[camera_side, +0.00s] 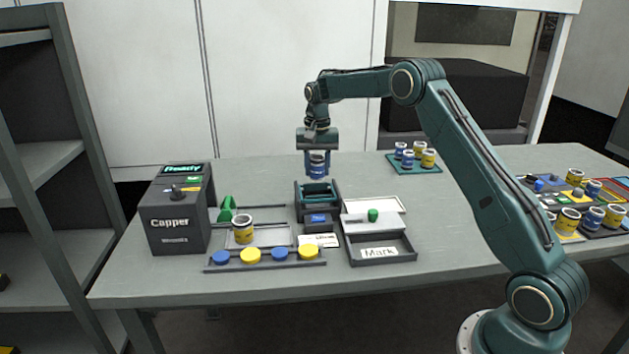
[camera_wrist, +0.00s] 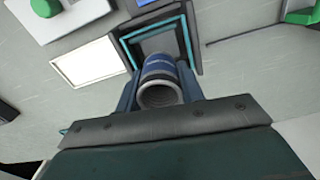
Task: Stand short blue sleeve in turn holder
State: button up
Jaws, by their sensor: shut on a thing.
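The short blue sleeve (camera_side: 318,162) is held upright in my gripper (camera_side: 317,170), which is shut on it. In the wrist view the sleeve (camera_wrist: 160,82) shows its grey open end, with the fingers on both sides. The turn holder (camera_side: 318,195), a dark frame with a teal rim, stands just below the sleeve in the side view. In the wrist view the holder (camera_wrist: 187,38) lies beyond the sleeve, which covers part of its near edge. A gap shows between sleeve and holder in the side view.
The Capper machine (camera_side: 180,215) stands left, near a yellow sleeve (camera_side: 243,230) and a rack (camera_side: 265,262) of blue and yellow caps. A grey tray marked Mark (camera_side: 380,252) lies right of the holder. A teal tray (camera_side: 420,168) of sleeves stands behind right.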

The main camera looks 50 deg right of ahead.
aim_at(317, 178)
jog(key=shift+f, duration=3.3)
jog(key=shift+f, duration=0.15)
jog(key=o, duration=1.3)
jog(key=shift+o, duration=0.2)
jog(key=shift+r, duration=1.3)
jog(key=shift+o, duration=0.5)
jog(key=shift+r, duration=3.2)
